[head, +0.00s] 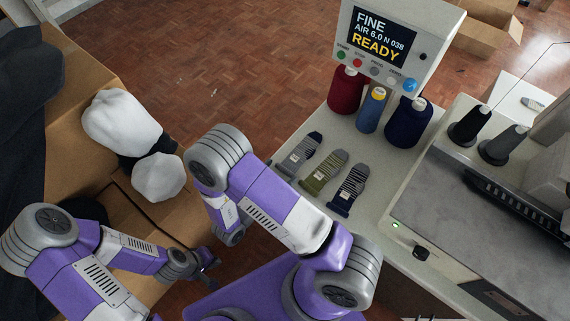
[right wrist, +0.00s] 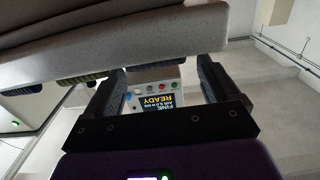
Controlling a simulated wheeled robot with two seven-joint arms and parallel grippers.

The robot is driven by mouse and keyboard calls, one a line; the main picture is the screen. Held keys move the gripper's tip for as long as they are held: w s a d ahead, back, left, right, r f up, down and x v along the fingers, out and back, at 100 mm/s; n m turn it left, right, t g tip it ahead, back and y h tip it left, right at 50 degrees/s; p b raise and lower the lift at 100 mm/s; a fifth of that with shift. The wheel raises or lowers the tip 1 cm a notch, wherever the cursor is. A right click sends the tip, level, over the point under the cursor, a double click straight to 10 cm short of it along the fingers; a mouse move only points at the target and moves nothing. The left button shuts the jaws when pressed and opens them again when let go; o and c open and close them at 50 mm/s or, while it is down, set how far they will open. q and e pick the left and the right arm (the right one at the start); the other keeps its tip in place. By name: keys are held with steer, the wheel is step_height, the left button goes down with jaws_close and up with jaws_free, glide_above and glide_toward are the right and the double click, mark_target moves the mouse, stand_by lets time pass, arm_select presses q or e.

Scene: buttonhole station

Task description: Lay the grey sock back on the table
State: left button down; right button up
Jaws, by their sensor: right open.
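The grey sock (head: 300,152) lies flat on the pale table (head: 385,160), leftmost of three socks in the head view, with a dark striped toe and a small label. My right gripper (right wrist: 165,85) is open in the right wrist view, with no sock seen between its fingers; the display shows beyond them. In the head view my right arm hides that gripper. My left gripper (head: 207,262) is low near the cardboard box, small and dark, its jaws unclear.
An olive striped sock (head: 324,172) and a navy striped sock (head: 350,190) lie beside the grey one. Red (head: 346,90), blue (head: 371,110) and navy (head: 408,122) thread cones stand behind, under a display (head: 383,35) reading READY. A cardboard box (head: 85,165) holds white bundles.

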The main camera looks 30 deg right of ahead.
steer(key=p+v, duration=0.1)
steer(key=v, duration=0.6)
steer(key=shift+a, duration=0.35)
steer(key=shift+s, duration=0.2)
